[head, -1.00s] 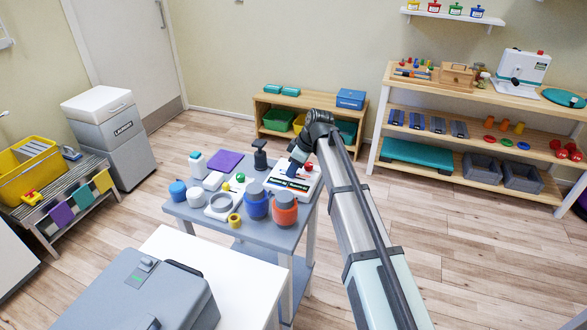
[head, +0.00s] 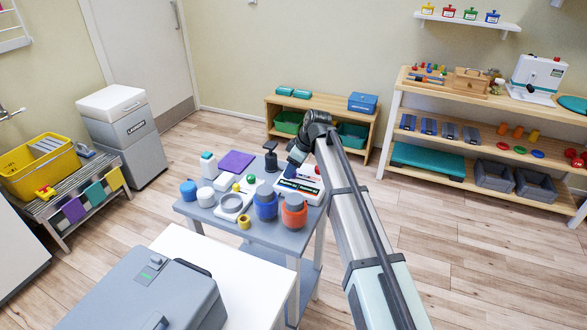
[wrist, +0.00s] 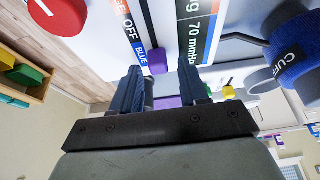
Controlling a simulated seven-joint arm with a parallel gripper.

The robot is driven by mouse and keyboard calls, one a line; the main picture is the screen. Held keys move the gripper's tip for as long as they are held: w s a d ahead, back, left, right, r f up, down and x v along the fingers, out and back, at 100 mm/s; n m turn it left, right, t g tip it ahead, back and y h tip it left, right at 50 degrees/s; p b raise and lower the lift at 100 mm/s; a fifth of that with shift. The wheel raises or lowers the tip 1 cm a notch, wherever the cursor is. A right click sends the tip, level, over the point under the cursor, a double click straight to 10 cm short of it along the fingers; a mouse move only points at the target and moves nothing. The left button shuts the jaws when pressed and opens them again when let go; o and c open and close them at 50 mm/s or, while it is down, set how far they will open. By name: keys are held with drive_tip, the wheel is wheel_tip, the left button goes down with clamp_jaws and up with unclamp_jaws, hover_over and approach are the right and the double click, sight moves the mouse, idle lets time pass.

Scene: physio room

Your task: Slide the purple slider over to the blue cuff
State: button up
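The purple slider (wrist: 158,62) is a small block on the face of a white panel (wrist: 228,50) in the wrist view, beside the printed word BLUE. The panel also shows on the grey table in the head view (head: 312,188). The blue cuff (head: 266,206) stands on the table left of the panel; in the wrist view it is at the right edge (wrist: 300,62), partly cut off. My gripper (wrist: 163,82) is open, its two blue fingers apart and pointing at the panel, with the slider just beyond the gap. In the head view my gripper (head: 291,170) is small and mostly hidden.
An orange cuff (head: 294,214) stands close right of the blue one. A red knob (wrist: 62,12) sits on the panel's far left in the wrist view.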

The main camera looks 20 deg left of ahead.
drive_tip(key=shift+d, duration=0.1)
drive_tip(key=v, duration=1.3)
drive_tip(key=shift+r, duration=0.4)
drive_tip(key=shift+d+f, duration=0.1)
drive_tip(key=shift+d, duration=0.05)
